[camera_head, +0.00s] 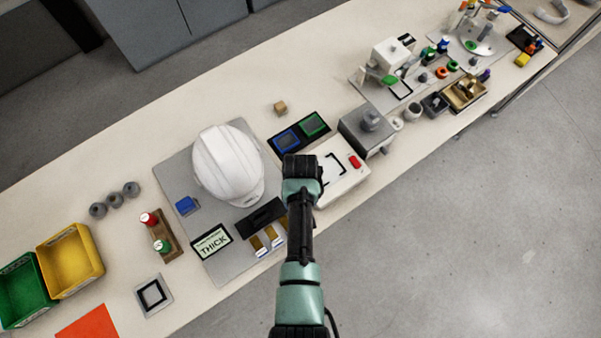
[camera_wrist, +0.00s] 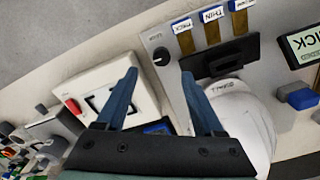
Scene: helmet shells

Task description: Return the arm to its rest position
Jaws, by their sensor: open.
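My gripper (camera_wrist: 160,72) is open in the wrist view, with two blue fingers apart and nothing between them. It hangs above the table between a white device with a black square outline (camera_wrist: 118,90) and the grey mat. In the head view my arm reaches up from the bottom over the table (camera_head: 130,175), and its fingers are hidden under the wrist. The white helmet shell (camera_head: 228,163) rests on the grey mat, left of my arm; it also shows in the wrist view (camera_wrist: 240,115), partly behind the right finger.
A black holder with several labelled tabs (camera_head: 262,215) and a THICK display (camera_head: 211,242) lie close left of my arm. A grey box with a knob (camera_head: 366,130) stands to the right. Yellow (camera_head: 70,260) and green (camera_head: 22,290) bins are at far left. The floor at lower right is clear.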

